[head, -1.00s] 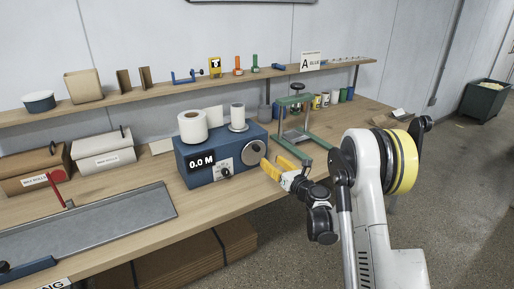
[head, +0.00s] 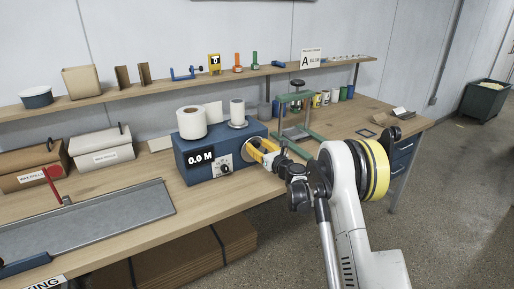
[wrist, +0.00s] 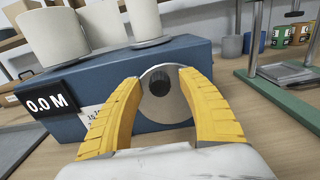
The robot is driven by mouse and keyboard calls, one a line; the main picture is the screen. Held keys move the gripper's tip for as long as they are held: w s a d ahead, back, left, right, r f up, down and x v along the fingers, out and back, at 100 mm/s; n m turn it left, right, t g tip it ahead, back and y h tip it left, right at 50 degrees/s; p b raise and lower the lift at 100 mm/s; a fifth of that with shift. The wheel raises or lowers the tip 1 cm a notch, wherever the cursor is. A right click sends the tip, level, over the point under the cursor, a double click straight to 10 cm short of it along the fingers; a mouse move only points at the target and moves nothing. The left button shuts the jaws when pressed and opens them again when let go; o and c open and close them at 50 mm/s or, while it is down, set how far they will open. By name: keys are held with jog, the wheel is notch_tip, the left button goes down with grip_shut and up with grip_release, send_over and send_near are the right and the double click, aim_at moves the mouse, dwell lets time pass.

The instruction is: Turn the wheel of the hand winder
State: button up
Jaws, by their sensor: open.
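The hand winder (head: 205,158) is a blue box on the bench with a display reading 0.0 M and paper rolls on top. In the wrist view my gripper (wrist: 163,85) has one finger on each side of the wheel, the knob between the tips. I cannot tell whether the fingers touch the wheel.
A green-framed press (head: 295,115) stands right of the winder, with several small cans (head: 326,98) behind it. A metal tray (head: 95,217) lies at the left. A shelf (head: 150,90) runs along the wall. The bench in front of the press is bare.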

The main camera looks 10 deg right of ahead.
grip_shut()
